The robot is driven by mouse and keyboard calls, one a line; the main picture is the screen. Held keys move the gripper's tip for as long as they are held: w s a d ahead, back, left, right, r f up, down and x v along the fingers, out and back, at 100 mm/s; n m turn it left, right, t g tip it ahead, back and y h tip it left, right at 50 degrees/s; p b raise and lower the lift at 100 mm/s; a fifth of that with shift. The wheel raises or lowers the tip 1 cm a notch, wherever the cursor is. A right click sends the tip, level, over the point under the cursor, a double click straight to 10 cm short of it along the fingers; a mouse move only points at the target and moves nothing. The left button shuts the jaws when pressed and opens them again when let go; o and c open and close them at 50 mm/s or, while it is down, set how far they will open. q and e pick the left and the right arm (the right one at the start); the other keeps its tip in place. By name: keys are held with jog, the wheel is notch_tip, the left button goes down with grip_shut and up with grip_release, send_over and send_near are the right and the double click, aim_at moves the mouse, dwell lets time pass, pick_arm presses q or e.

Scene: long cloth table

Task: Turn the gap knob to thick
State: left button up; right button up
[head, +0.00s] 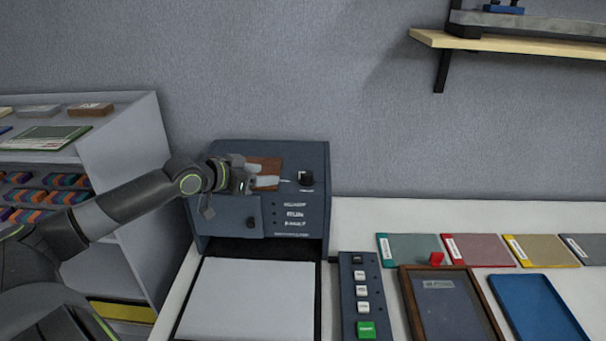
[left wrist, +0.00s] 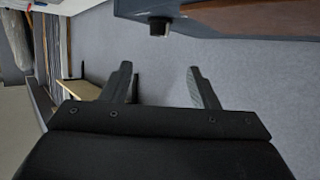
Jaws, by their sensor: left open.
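A dark blue-grey machine (head: 290,158) stands against the wall. A black knob (head: 306,178) sits on the upper right of its front, above a small label I cannot read. A second dark knob (head: 251,222) is lower left on a panel. I cannot read which one is the gap knob or its setting. My left gripper (head: 280,181) is in front of the machine, just left of the upper knob and apart from it. In the left wrist view the gripper (left wrist: 160,70) is open and empty, with a black knob (left wrist: 159,26) beyond its fingertips. My right gripper is not in view.
A white-topped tray (head: 245,298) lies before the machine, beside a button strip (head: 361,290) with a green button. Framed trays (head: 404,290) and coloured folders (head: 410,248) lie to the right. A shelf unit (head: 140,150) stands left; a wall shelf (head: 520,45) hangs upper right.

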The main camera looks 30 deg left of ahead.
aim_at(305, 173)
pick_arm(q)
jog(key=p+x, duration=0.4)
jog(key=x, duration=1.1)
jog(key=shift+d, duration=0.2)
jog(key=shift+c, duration=0.4)
